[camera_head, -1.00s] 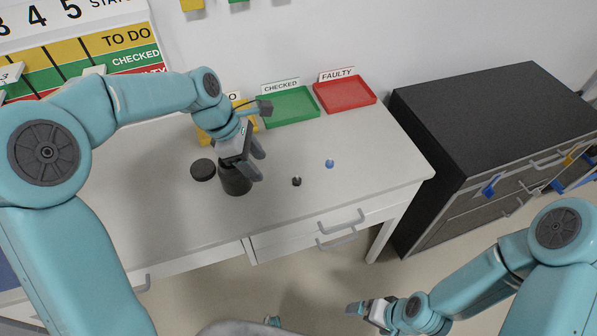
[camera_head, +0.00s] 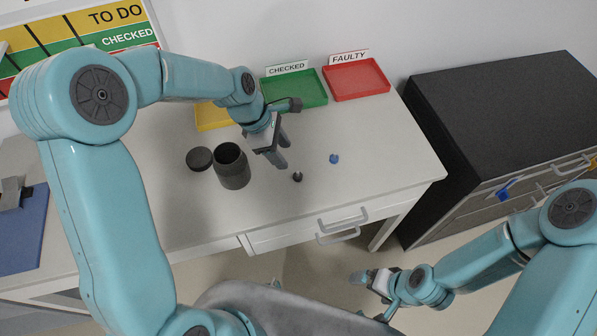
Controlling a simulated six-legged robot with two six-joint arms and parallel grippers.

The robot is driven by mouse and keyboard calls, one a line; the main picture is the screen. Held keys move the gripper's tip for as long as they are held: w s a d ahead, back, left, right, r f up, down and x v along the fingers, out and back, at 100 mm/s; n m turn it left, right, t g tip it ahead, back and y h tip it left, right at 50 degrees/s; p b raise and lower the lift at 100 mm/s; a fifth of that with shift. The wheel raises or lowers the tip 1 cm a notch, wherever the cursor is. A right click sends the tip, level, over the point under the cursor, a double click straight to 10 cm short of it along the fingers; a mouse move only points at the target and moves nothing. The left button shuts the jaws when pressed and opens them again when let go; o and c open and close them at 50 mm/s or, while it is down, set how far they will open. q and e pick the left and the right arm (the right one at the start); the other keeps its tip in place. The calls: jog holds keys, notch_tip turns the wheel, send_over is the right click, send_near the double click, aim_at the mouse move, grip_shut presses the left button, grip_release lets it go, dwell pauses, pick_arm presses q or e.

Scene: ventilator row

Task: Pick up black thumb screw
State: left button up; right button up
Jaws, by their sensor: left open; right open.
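The black thumb screw (camera_head: 297,177) is a small dark piece lying on the white table, near its front edge. My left gripper (camera_head: 280,160) is open and empty above the table, with its fingers pointing down, a little to the left of and behind the black screw. A small blue screw (camera_head: 334,158) lies to the right of the black one. My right gripper (camera_head: 369,281) is low in front of the table, away from the screws, and is open.
A dark open cup (camera_head: 232,170) and a round black lid (camera_head: 199,158) stand left of my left gripper. Yellow (camera_head: 208,117), green (camera_head: 312,92) and red (camera_head: 368,80) trays line the back. A black cabinet (camera_head: 490,120) stands to the right.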

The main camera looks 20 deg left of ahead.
aim_at(295, 175)
pick_arm(q)
jog(key=x, duration=0.3)
jog(key=shift+d, duration=0.2)
jog(key=shift+s+d+f, duration=0.15)
jog(key=shift+s+f, duration=0.05)
jog(key=shift+f, duration=0.2)
jog(key=p+x, duration=0.1)
jog(key=x, duration=0.3)
jog(key=shift+d+f, duration=0.15)
jog(key=shift+f, duration=0.2)
jog(key=shift+c, duration=0.3)
grip_shut()
